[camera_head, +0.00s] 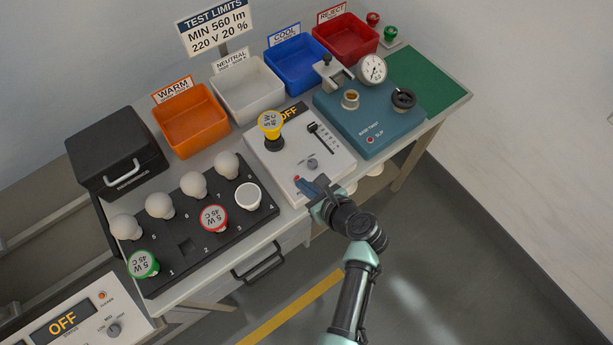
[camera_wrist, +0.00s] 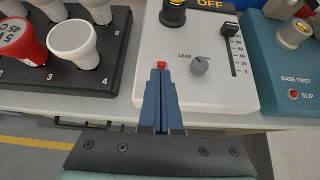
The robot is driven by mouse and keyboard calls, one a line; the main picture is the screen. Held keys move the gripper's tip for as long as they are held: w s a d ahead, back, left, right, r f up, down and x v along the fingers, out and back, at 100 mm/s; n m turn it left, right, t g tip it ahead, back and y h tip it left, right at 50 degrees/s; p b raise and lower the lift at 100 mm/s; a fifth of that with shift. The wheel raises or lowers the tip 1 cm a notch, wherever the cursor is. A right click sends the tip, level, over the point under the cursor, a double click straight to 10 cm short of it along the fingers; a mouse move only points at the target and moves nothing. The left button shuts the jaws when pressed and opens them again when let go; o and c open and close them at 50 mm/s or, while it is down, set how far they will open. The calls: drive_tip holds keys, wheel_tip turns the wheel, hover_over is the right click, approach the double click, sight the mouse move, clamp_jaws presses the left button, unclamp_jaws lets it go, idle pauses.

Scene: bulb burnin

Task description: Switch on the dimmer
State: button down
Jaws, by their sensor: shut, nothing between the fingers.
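The dimmer is a white box (camera_head: 274,159) on the bench, with a black display reading OFF (camera_head: 293,111), a slider (camera_head: 325,139) and a grey knob (camera_head: 312,163). A bulb with a yellow label (camera_head: 270,124) stands in its black socket. My gripper (camera_head: 301,184) is over the box's front left corner. In the wrist view the shut blue fingertips (camera_wrist: 160,72) are right at a small red button (camera_wrist: 161,65) beside the grey knob (camera_wrist: 199,65). I cannot tell whether they touch it. The slider (camera_wrist: 229,31) is near the top of its scale.
A black rack (camera_head: 228,221) with several bulbs is on the left. A teal base-twist tester (camera_head: 372,128) stands close on the right. Orange (camera_head: 190,138), white, blue and red bins line the back. A green mat (camera_head: 432,83) at the right is mostly clear.

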drive_tip(key=p, duration=0.1)
drive_tip(key=r+g+p, duration=0.1)
drive_tip(key=p, duration=0.1)
drive_tip(key=h+p, duration=0.1)
drive_tip(key=shift+w+a+r+g+p, duration=0.3)
drive_tip(key=shift+w+r, duration=0.05)
drive_tip(key=shift+r, duration=0.05)
drive_tip(key=p, duration=0.1)
drive_tip(key=w+g+h+p, duration=0.1)
drive_tip(key=p, duration=0.1)
drive_tip(key=shift+a+r+g, duration=0.15)
drive_tip(key=shift+a+g, duration=0.15)
drive_tip(key=shift+f+g+h, duration=0.3)
drive_tip(key=shift+f+h, duration=0.1)
drive_tip(key=shift+f, duration=0.05)
drive_tip(key=shift+s+r+p, duration=0.1)
drive_tip(key=shift+r+p, duration=0.8)
drive_tip(key=shift+p, duration=0.05)
